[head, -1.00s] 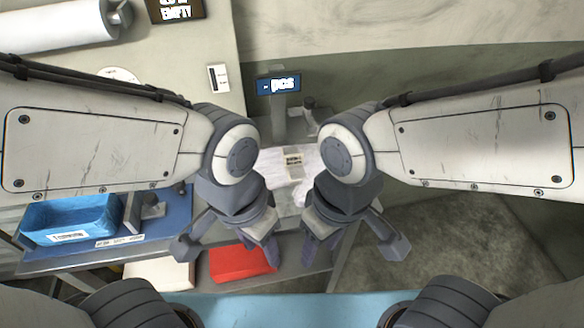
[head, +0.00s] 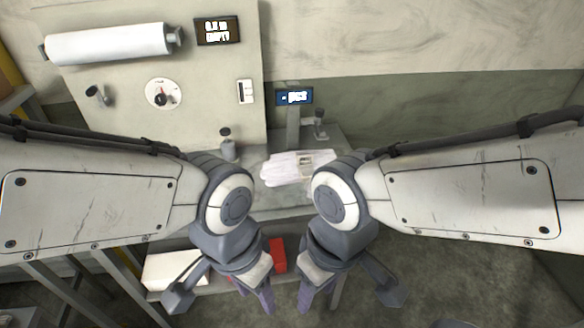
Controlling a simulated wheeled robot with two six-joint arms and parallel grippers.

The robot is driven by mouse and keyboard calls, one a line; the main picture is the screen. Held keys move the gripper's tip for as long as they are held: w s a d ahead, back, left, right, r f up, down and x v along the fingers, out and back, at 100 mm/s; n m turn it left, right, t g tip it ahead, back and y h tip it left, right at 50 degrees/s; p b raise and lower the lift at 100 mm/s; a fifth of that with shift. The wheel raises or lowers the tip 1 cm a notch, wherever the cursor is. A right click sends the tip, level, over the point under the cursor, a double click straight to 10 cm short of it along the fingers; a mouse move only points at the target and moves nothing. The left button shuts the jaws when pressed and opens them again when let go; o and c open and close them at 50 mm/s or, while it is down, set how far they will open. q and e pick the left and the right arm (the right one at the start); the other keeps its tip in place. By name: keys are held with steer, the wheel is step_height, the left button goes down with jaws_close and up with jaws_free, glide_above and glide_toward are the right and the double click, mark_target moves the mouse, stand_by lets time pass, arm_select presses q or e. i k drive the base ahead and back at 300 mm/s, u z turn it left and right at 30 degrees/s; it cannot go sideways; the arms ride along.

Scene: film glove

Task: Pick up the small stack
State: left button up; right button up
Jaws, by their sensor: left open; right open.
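A small flat stack of white gloves (head: 283,170) with a pale band around it (head: 306,161) lies on the grey bench (head: 279,200), in the middle of the head view. Part of its right end is close to my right arm's outline. My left gripper (head: 257,291) is open, below and left of the stack in the picture. My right gripper (head: 318,292) is open, below and right of it. Both are apart from the stack, and nothing shows between their fingers.
A blue display (head: 294,97) on a post stands behind the stack. A panel with a white roll (head: 108,43), a dial (head: 163,93) and a dark sign (head: 218,31) is at the back left. A red bin (head: 278,256) and a white box (head: 172,269) sit on a lower shelf.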

mark_target(286, 168)
steer(key=u, duration=0.15)
steer(key=i, duration=1.15)
steer(key=z, duration=0.5)
